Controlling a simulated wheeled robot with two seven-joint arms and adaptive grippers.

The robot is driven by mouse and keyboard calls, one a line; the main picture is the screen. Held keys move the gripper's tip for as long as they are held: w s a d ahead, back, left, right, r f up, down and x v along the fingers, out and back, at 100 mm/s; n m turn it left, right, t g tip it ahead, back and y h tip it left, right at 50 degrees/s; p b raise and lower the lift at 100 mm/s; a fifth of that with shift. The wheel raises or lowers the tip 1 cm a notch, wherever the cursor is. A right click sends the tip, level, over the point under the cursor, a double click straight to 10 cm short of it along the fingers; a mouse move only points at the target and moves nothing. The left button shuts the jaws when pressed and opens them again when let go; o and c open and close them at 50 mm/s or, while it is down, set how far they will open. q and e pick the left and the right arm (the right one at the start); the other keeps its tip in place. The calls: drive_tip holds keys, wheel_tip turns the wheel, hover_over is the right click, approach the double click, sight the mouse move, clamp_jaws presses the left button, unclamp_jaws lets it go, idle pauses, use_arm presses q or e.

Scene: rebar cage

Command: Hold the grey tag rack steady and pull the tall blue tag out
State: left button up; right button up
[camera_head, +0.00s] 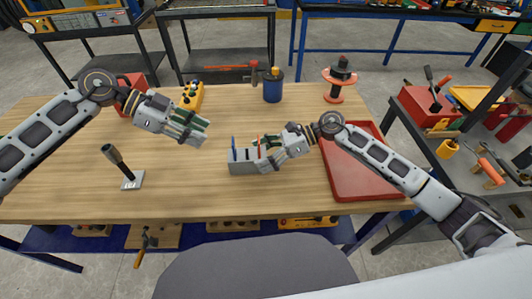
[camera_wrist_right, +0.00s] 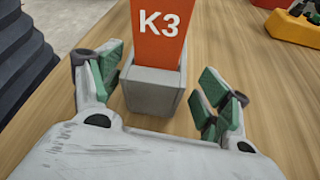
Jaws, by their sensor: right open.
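The grey tag rack (camera_head: 243,168) stands on the wooden table in front of me. The tall blue tag (camera_head: 233,146) stands upright at its left end. An orange-red tag marked K3 (camera_wrist_right: 160,30) stands in the near end of the rack (camera_wrist_right: 152,92) in the right wrist view. My right gripper (camera_head: 264,154) is open at the rack's right end. In the wrist view its green-padded fingers (camera_wrist_right: 158,88) are on either side of that end, with gaps visible. My left gripper (camera_head: 206,132) is open and empty, above the table to the upper left of the rack. The blue tag is hidden in the wrist view.
A red tray (camera_head: 350,180) lies right of the rack under my right arm. A dark-handled stamp-like tool on a plate (camera_head: 131,181) stands at left. A yellow device (camera_head: 191,96), a blue cup (camera_head: 272,88) and an orange-based stand (camera_head: 338,80) are at the back.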

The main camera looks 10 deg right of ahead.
drive_tip(key=c, duration=1.2)
